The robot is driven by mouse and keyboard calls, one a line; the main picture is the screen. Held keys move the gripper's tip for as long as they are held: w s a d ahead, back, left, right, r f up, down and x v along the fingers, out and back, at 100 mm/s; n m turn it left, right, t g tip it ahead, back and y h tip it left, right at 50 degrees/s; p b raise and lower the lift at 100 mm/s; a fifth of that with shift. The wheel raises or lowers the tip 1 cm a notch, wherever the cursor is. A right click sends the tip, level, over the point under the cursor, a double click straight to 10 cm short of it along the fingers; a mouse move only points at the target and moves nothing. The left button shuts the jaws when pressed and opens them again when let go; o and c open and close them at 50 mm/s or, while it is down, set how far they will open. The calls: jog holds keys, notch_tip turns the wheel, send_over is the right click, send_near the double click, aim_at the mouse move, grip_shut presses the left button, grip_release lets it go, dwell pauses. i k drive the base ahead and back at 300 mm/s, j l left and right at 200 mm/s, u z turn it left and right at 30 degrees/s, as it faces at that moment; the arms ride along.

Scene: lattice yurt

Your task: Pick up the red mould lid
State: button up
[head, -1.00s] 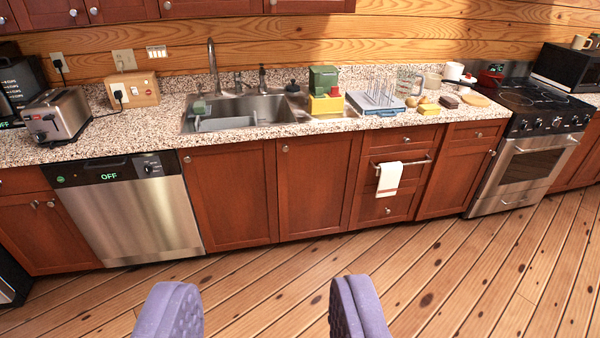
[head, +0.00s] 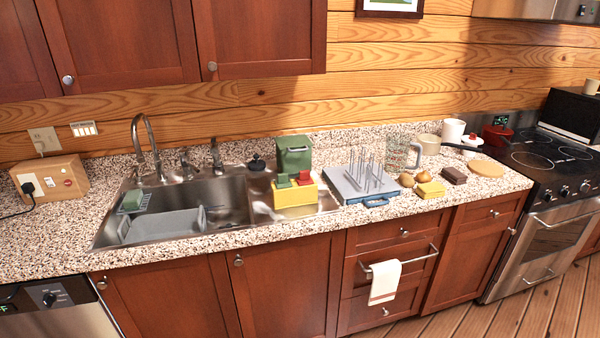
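I cannot tell for sure which thing is the red mould lid. A small red piece (head: 304,176) sits beside green pieces (head: 283,181) in the top of a yellow box (head: 295,199), right of the sink. Another small red thing (head: 473,137) rests on a white dish (head: 472,142) toward the stove. A dark red pot-like item (head: 497,134) stands at the counter's right end. All are small in the head view. My gripper is out of view.
A green canister (head: 294,151) stands behind the yellow box. A blue-grey rack with upright pins (head: 362,182) is to its right, then a glass jug (head: 403,153), a yellow sponge (head: 431,190) and a round board (head: 486,168). The sink (head: 190,210) lies left.

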aim_at(305, 178)
jog(key=i+l+u, duration=0.1)
jog(key=i, duration=0.15)
jog(key=i+l+z, duration=0.15)
jog(key=i, duration=0.55)
jog(key=i+z, duration=0.15)
jog(key=i, duration=0.55)
jog(key=i+j+z, duration=0.15)
jog(key=i, duration=0.6)
jog(key=i+j+z, duration=0.15)
jog(key=i, duration=0.55)
